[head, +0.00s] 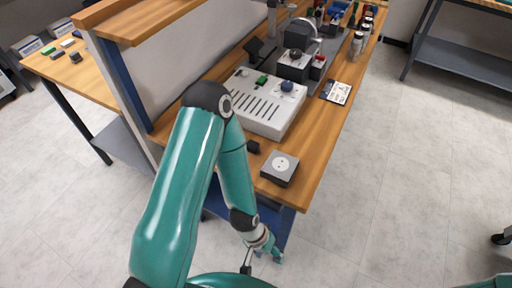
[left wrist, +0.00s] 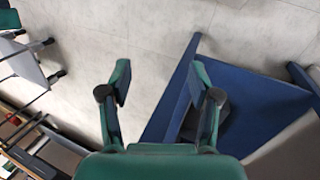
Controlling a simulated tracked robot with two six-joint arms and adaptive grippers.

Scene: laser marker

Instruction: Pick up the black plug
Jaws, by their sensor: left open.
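A small black block, which looks like the black plug (head: 253,146), lies on the wooden workbench (head: 318,150) near its front edge. My left arm passes close beside it in the picture and may hide part of it. A grey box with a white round socket face (head: 281,167) sits to its right. My left gripper (head: 262,262) hangs low in front of the bench, below the top and away from the plug. In the left wrist view my left gripper (left wrist: 162,85) is open with nothing between its fingers; the plug does not show there. My right gripper is not in view.
A pale slotted machine (head: 262,104) stands on the bench behind the plug. A card (head: 336,92), a black-and-grey device (head: 298,50) and several bottles are farther back. A blue lower shelf (head: 270,219) lies under the bench.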

